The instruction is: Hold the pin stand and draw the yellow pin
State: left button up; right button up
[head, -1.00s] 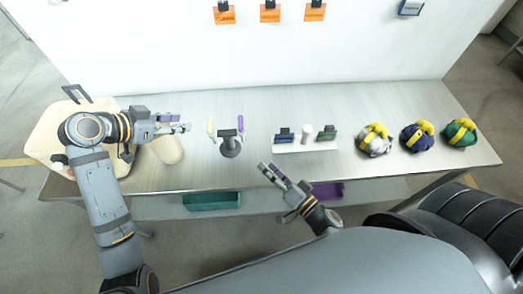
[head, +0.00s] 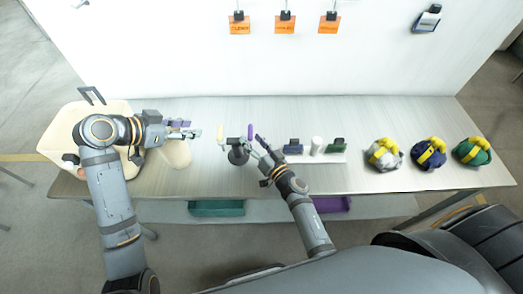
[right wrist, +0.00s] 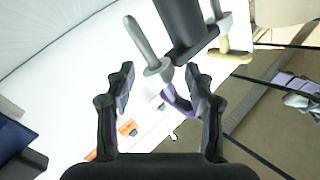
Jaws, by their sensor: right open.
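The dark pin stand (head: 238,155) stands on the table, with the yellow pin (head: 220,133) on its left side and a purple pin (head: 251,132) on its right. My right gripper (head: 260,145) is open and close beside the stand's right side. In the right wrist view, the purple pin (right wrist: 179,104) shows between and beyond the open fingers, with the stand's dark post (right wrist: 184,25) above and the yellow pin (right wrist: 231,54) to the right. My left gripper (head: 188,129) looks open and empty, left of the stand and apart from the yellow pin.
A white rack (head: 318,158) with dark blocks is right of the stand. Several wrapped bags, such as the blue one (head: 430,152), sit further right. A cream bin (head: 62,140) is at the left. A tan rounded object (head: 176,153) lies below my left gripper.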

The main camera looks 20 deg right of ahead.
jog(key=shift+w+a, duration=0.2)
jog(key=shift+w, duration=0.3)
grip_shut()
jog(key=shift+s, duration=0.1)
jog(key=shift+c, duration=2.1)
grip_release()
jog(key=o, duration=0.4)
